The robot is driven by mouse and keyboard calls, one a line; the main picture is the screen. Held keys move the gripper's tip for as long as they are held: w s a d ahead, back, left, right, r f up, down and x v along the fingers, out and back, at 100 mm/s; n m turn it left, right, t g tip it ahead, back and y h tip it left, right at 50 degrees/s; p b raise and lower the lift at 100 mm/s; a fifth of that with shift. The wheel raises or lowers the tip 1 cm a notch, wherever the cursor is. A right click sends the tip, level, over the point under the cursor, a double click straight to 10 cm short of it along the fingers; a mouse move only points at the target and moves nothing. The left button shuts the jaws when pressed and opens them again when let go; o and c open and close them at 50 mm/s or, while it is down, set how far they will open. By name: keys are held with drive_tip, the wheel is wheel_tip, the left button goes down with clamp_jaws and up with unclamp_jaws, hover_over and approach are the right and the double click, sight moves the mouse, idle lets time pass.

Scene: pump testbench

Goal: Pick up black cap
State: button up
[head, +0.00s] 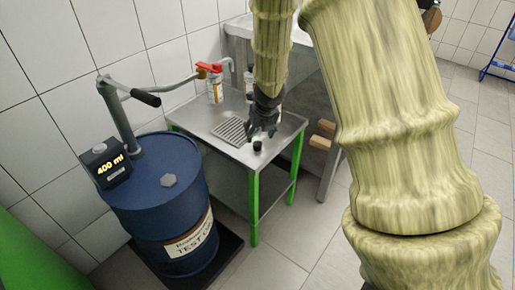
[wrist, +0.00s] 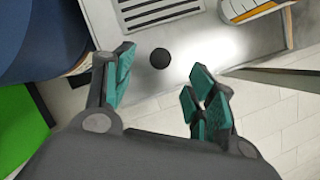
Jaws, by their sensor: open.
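The black cap (head: 257,146) sits on the steel table top near its front edge, in front of the drain grate. In the wrist view the small round black cap (wrist: 160,58) lies on the metal surface, beyond the fingertips and roughly between their lines. My gripper (head: 264,130) is above the table, close to the cap in the head view. In the wrist view my gripper (wrist: 158,82) has its teal-padded fingers spread apart, with nothing between them. The cap appears apart from the fingers.
The steel table (head: 200,119) has green legs and a slotted drain grate (head: 230,130). A blue drum (head: 160,185) with a hand pump and a 400 ml display (head: 112,166) stands left. Wooden blocks (head: 321,135) are right of the table.

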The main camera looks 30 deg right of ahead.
sight(258, 143)
drive_tip(key=x, duration=0.2)
drive_tip(key=shift+w+f+b, duration=0.15)
drive_tip(key=shift+f+b, duration=0.2)
drive_tip(key=shift+b, duration=0.05)
drive_tip(key=shift+d+f+b, duration=0.1)
drive_tip(key=shift+f+b, duration=0.25)
drive_tip(key=shift+f, duration=0.1)
drive_tip(key=b+x, duration=0.2)
drive_tip(key=x, duration=0.2)
drive_tip(key=shift+d+f, duration=0.1)
drive_tip(key=shift+f, duration=0.1)
drive_tip(key=shift+r, duration=0.1)
drive_tip(key=c, duration=0.8)
